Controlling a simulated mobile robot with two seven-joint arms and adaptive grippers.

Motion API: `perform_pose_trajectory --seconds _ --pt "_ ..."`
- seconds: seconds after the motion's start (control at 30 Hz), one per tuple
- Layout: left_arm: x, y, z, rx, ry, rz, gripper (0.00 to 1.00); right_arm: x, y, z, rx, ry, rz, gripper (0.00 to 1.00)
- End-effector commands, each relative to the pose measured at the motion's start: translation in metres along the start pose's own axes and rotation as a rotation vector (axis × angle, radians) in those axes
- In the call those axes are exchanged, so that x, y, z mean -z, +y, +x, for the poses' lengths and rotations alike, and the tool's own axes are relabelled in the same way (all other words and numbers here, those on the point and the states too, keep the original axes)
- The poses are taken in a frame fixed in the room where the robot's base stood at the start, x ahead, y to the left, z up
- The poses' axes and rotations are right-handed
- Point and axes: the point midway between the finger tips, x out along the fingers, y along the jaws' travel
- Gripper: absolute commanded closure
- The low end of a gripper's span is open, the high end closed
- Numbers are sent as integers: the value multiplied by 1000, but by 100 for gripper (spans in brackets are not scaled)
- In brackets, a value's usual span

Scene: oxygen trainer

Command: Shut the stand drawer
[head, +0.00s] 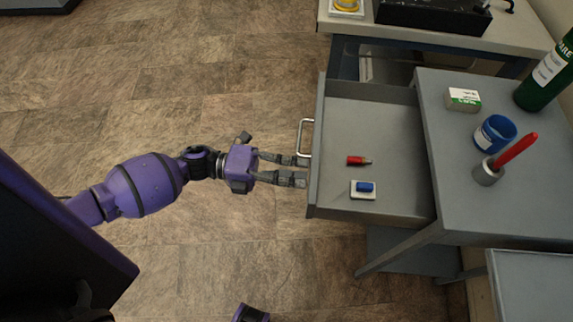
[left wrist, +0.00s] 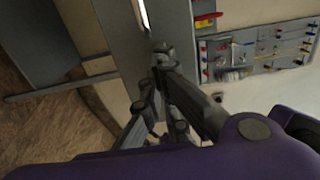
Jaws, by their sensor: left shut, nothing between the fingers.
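The grey stand drawer (head: 375,120) is pulled out to the left from under the stand's top (head: 450,135). Its front panel carries a metal handle (head: 304,138). A red piece (head: 358,160) and a blue piece (head: 366,187) on a small white block lie inside it. My left gripper (head: 304,171) is shut and empty, with its fingertips close to the drawer front, just below the handle in the picture. I cannot tell whether they touch. In the left wrist view, the left fingers (left wrist: 155,75) point toward grey panels.
On the stand's top are a white-green box (head: 463,98), a blue roll (head: 494,133), a red stick in a grey holder (head: 489,175) and a green bottle (head: 545,78). A bench (head: 430,35) stands behind.

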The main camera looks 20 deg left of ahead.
Motion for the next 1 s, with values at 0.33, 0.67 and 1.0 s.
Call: perform_pose_trajectory --seconds 0.33,0.67,1.0 --pt "0 0 1 0 0 0 100 -1 0 0 -1 -2 0 35" --pt "0 -2 42 5 2 0 100 -2 0 0 -1 -4 0 35" --pt "0 -2 133 5 3 1 100 -3 0 0 -1 -6 0 35"
